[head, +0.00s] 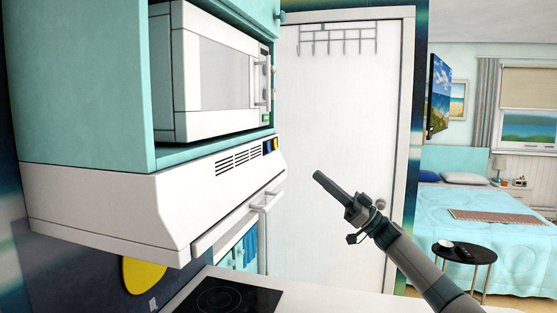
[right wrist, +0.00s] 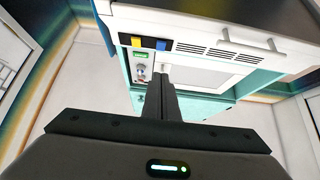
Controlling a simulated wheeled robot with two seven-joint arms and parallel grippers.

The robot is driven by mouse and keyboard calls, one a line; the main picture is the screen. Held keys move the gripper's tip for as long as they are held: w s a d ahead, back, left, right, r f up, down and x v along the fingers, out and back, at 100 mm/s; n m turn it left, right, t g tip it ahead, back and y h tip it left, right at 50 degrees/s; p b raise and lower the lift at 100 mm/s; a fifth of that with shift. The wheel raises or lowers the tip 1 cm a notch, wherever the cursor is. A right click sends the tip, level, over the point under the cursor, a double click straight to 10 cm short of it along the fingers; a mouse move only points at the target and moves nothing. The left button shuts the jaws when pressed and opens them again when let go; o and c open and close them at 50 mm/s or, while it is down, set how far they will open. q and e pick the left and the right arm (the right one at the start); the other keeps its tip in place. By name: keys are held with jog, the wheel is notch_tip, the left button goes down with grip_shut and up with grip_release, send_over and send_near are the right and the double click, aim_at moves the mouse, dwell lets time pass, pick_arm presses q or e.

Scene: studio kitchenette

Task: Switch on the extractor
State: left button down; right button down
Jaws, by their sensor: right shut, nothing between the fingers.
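The extractor (head: 130,195) is a white hood under the teal cabinet in the head view. Its front has dark vent slots, with a yellow button (head: 267,148) and a blue button (head: 275,144) beside them at the far end. In the right wrist view the extractor (right wrist: 250,22) is at the top, with the yellow button (right wrist: 137,41) and blue button (right wrist: 160,45) near the fingers. My right gripper (head: 317,176) is shut and empty, to the right of the buttons and apart from the hood in the head view; its fingers (right wrist: 158,76) also show in the wrist view. My left gripper is out of view.
A white microwave (head: 222,75) sits in the teal cabinet (head: 80,90) above the hood. A black hob (head: 232,297) lies below. A white door (head: 340,120) stands behind my gripper. A bed (head: 490,205) and round table (head: 464,254) are at right.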

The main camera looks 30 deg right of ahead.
aim_at(270, 148)
jog(key=shift+w, duration=0.15)
jog(key=p+x, duration=0.2)
jog(key=x, duration=0.2)
jog(key=w+f+p+x, duration=0.1)
jog(key=p+x, duration=0.2)
jog(key=x, duration=0.1)
jog(key=a+f+p+x, duration=0.1)
jog(key=p+x, duration=0.1)
jog(key=x, duration=0.2)
jog(key=shift+w+a+r+p, duration=0.1)
jog(key=shift+w+a+p, duration=0.1)
jog(key=shift+w+p, duration=0.2)
